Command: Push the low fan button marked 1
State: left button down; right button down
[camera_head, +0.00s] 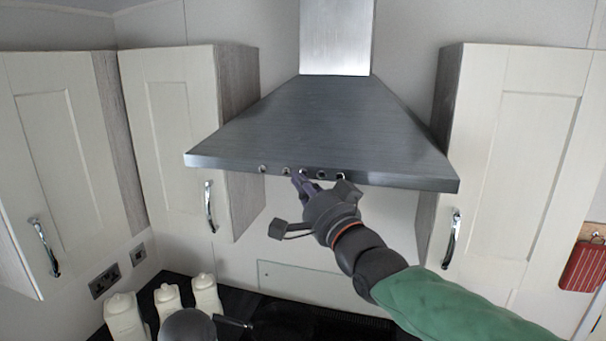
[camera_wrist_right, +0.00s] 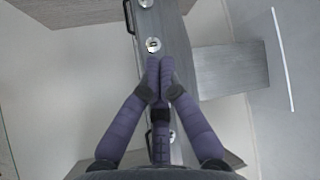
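The steel range hood (camera_head: 320,125) has a row of several small round buttons along its front edge. The marks are too small to read, so I cannot tell which is the low fan button marked 1. My right gripper (camera_head: 298,176) is just below the edge, its fingertips at the middle of the row. In the right wrist view my right gripper (camera_wrist_right: 160,66) has its purple fingers closed together, empty. One round button (camera_wrist_right: 153,44) with a dark mark lies just beyond the fingertips. Whether they touch the hood is unclear. No left gripper can be made out.
Cream wall cupboards flank the hood, left (camera_head: 170,130) and right (camera_head: 520,150), with metal handles. Pale canisters (camera_head: 168,298) stand on the dark counter below. A grey rounded thing (camera_head: 188,326) beside them is unclear. The wall under the hood is open.

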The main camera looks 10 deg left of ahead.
jog(key=shift+w, duration=0.1)
dwell(0.6)
jog(key=shift+w, duration=0.4)
jog(key=shift+s, duration=0.1)
jog(key=shift+s+f+b, duration=0.1)
jog(key=shift+s+b, duration=0.15)
jog(key=shift+b, duration=0.4)
jog(key=shift+s, duration=0.15)
